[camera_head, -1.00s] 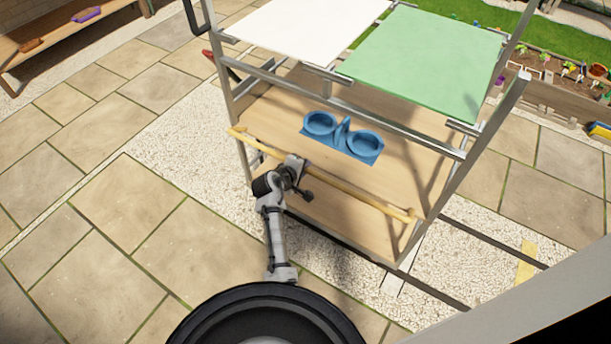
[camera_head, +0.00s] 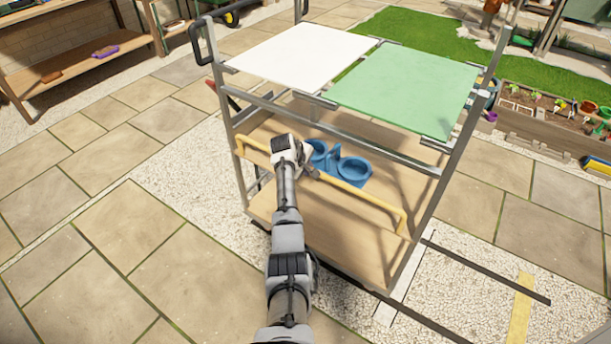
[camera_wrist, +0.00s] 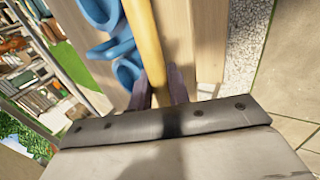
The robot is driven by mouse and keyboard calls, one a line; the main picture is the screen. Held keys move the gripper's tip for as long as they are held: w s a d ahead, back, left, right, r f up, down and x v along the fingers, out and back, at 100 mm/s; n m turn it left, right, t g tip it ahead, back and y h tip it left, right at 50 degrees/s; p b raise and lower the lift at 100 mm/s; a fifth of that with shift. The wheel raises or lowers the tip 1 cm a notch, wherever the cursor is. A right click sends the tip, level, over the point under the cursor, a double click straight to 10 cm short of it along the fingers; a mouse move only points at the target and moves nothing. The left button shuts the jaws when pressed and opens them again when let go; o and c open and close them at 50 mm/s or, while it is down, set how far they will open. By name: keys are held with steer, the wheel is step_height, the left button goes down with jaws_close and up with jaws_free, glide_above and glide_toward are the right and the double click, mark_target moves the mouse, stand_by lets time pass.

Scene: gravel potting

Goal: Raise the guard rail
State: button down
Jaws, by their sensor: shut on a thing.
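In the wrist view the rail (camera_wrist: 145,38) runs down between the two fingers of my gripper (camera_wrist: 159,91). The part of the rail behind my wrist is hidden in the head view.
Above are a white panel (camera_head: 300,54) and a green panel (camera_head: 405,88) on the metal frame. Paving is clear at the left.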

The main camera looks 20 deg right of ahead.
steer(key=shift+w+d, duration=0.35)
steer(key=shift+d, duration=0.1)
stand_by(0.3)
steer(key=c, duration=1.4)
jaws_free()
steer(key=shift+d+f, duration=0.1)
steer(key=shift+o, duration=0.2)
steer(key=b+v, duration=0.1)
steer(key=v, duration=1.3)
